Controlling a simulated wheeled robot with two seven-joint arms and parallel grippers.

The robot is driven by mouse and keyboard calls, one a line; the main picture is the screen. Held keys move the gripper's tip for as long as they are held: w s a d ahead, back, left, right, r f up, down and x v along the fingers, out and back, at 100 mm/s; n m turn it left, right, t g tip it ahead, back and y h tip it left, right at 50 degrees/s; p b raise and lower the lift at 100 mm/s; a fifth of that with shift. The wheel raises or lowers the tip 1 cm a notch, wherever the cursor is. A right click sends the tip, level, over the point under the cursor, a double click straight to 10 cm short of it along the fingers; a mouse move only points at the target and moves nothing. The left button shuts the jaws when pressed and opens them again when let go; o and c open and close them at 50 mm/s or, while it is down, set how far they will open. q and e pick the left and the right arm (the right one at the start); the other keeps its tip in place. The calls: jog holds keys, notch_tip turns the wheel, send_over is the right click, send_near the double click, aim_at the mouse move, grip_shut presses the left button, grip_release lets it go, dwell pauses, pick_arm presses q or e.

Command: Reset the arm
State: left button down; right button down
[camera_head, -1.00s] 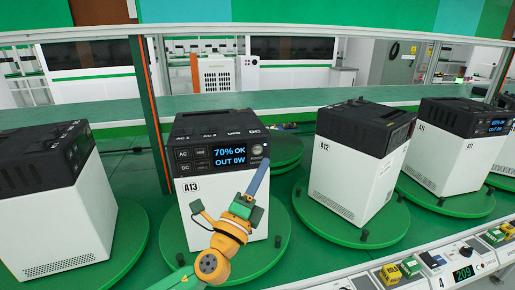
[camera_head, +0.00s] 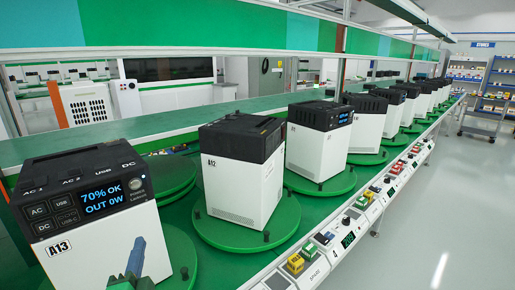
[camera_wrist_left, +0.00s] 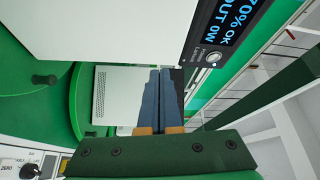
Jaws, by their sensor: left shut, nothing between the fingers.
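My left gripper (camera_head: 136,258) is at the bottom left of the head view, in front of the white face of the A13 unit. Its blue fingers are shut together with nothing between them. The A13 unit (camera_head: 105,240) is a white box with a black top, and its screen reads "70% OK, OUT 0W". In the left wrist view the closed fingers (camera_wrist_left: 161,100) show at the centre, and the A13 screen (camera_wrist_left: 225,22) is at the upper right. I cannot tell whether the fingers touch the unit. My right gripper is not in view.
The A12 unit (camera_head: 240,180) stands on its green turntable (camera_head: 285,222) to the right of A13. Several more units recede along the line. A control rail (camera_head: 335,235) with coloured blocks and displays runs along the front.

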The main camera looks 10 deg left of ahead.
pick_arm(q)
jog(key=s+d+f+n+g+h, duration=0.1)
jog(key=s+f+n+g, duration=0.2)
jog(key=f, duration=0.4)
jog(key=s+d+f+n+g+h, duration=0.1)
jog(key=s+d+f+n+g, duration=0.1)
jog(key=s+f+n+g, duration=0.3)
jog(key=s+d+f+n+g+h, duration=0.2)
jog(key=s+d+f+g+h, duration=0.35)
jog(key=s+d+f, duration=0.65)
jog(key=s+a+f+g, duration=0.1)
jog(key=s+f, duration=0.1)
jog(key=f, duration=0.7)
jog(key=s+f+g, duration=0.1)
jog(key=s+f, duration=0.2)
jog(key=f, duration=0.6)
jog(key=s+a+f, duration=0.2)
jog(key=s+f, duration=0.6)
jog(key=s, duration=0.2)
jog(key=shift+m+g, duration=0.4)
jog(key=shift+g, duration=0.05)
jog(key=shift+s+f+y, duration=0.1)
jog(key=shift+y, duration=0.15)
